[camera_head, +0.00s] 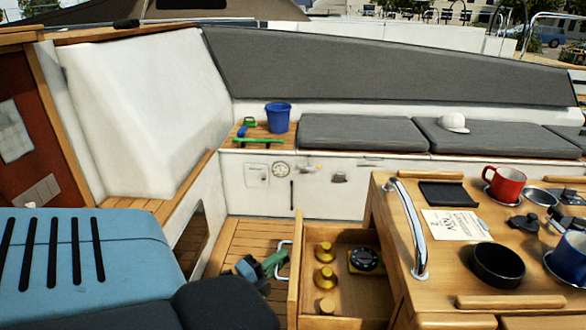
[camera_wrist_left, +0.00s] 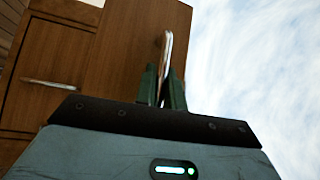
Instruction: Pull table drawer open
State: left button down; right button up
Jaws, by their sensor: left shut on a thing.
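The table (camera_head: 451,250) stands at the right with a wooden drawer (camera_head: 294,285) pulled out to the left. The drawer's inside shows, with several brass-coloured round pieces (camera_head: 325,252) and a black and yellow instrument (camera_head: 366,260) in it. My left gripper (camera_head: 278,262) is at the drawer front, its green fingers shut on the metal handle (camera_head: 284,246). The left wrist view shows the handle (camera_wrist_left: 166,50) upright between the fingers (camera_wrist_left: 164,88), against the wooden drawer front (camera_wrist_left: 125,50). My right gripper is not in view.
On the table are a red mug (camera_head: 507,184), a black bowl (camera_head: 497,264) and a metal grab rail (camera_head: 409,225). A blue bucket (camera_head: 278,117) stands on the bench behind, beside grey cushions (camera_head: 348,132). Slatted wooden floor (camera_head: 243,238) shows left of the drawer.

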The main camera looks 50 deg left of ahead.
pick_arm(q)
jog(key=shift+s+a, duration=0.15)
jog(key=shift+s, duration=0.05)
jog(key=c, duration=1.5)
grip_release()
jog(key=s, duration=0.2)
jog(key=s+b, duration=0.1)
jog(key=s, duration=0.2)
jog(key=s+f, duration=0.1)
jog(key=s, duration=0.1)
jog(key=shift+s+d, duration=0.35)
